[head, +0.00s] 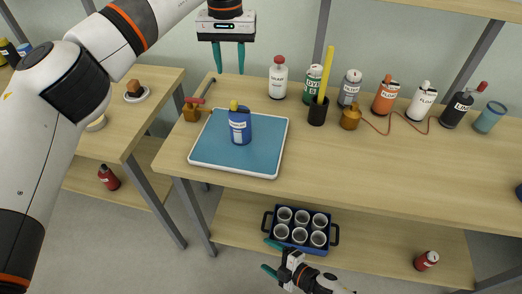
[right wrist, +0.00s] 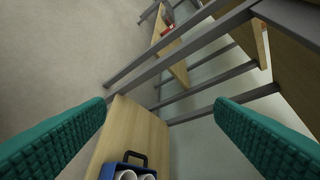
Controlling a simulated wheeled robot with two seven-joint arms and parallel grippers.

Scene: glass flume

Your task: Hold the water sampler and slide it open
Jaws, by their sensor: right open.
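A blue container with a yellow cap and a white label (head: 240,127) stands upright on a blue-topped tray (head: 215,150) on the table; it looks like the water sampler, but I cannot read the label surely. My left gripper (head: 228,70) is above and behind it, fingers pointing down, apart and empty. My right gripper (head: 269,257) is low, in front of the table near the lower shelf, far from the sampler. Its fingers are spread with nothing between them in the right wrist view (right wrist: 160,108).
A blue crate of white cups (head: 270,232) sits on the lower shelf beside my right gripper; it also shows in the right wrist view (right wrist: 107,172). Several labelled bottles, a black cup with a yellow stick (head: 318,110) and an orange jar (head: 350,117) line the table's back.

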